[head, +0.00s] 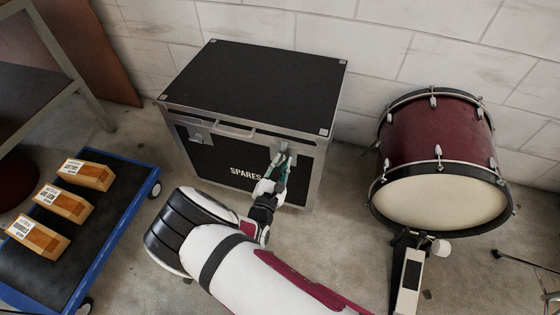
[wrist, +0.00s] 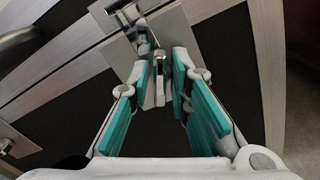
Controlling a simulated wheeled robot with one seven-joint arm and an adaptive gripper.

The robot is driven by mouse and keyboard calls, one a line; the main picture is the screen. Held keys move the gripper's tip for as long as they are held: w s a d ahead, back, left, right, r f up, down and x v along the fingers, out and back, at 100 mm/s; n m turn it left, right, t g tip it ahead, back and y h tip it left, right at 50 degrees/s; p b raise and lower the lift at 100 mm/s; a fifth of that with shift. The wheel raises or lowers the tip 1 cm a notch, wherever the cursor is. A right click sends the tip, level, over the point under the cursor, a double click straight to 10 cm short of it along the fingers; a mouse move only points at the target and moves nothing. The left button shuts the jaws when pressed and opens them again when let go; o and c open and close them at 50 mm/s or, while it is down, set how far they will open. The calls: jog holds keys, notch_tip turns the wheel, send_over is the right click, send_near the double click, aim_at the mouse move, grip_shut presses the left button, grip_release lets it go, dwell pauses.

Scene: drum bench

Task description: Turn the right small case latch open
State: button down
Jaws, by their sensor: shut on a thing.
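A black case (head: 225,160) with metal edges and the word SPARES on its front stands against the wall, lid down. In the wrist view the metal latch (wrist: 145,40) sits on a plate at the lid seam. The teal fingers of my gripper (wrist: 164,72) are closed around its narrow metal part, which shows between the fingertips. The exact angle of the gripped part is hard to tell. The left latch (head: 199,135) stands apart, untouched.
A maroon bass drum (head: 435,150) stands right of the case. A blue-edged cart (head: 110,235) with several boxes is at the left, beside a table frame (head: 62,62). Open floor lies in front of the case.

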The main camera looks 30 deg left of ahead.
jog(key=m+p, duration=0.1)
jog(key=m, duration=0.2)
jog(key=m+p, duration=0.1)
jog(key=m, duration=0.2)
jog(key=shift+d+f, duration=0.15)
jog(key=shift+d, duration=0.05)
jog(key=m, duration=0.3)
jog(key=m+p, duration=0.1)
jog(key=m, duration=0.2)
jog(key=shift+f+m+p, duration=0.2)
jog(key=shift+m+p, duration=0.1)
jog(key=shift+m, duration=0.1)
jog(key=c, duration=1.7)
grip_release()
jog(key=shift+s, duration=0.15)
jog(key=v, duration=1.1)
jog(key=shift+s+d, duration=0.2)
jog(key=shift+s, duration=0.15)
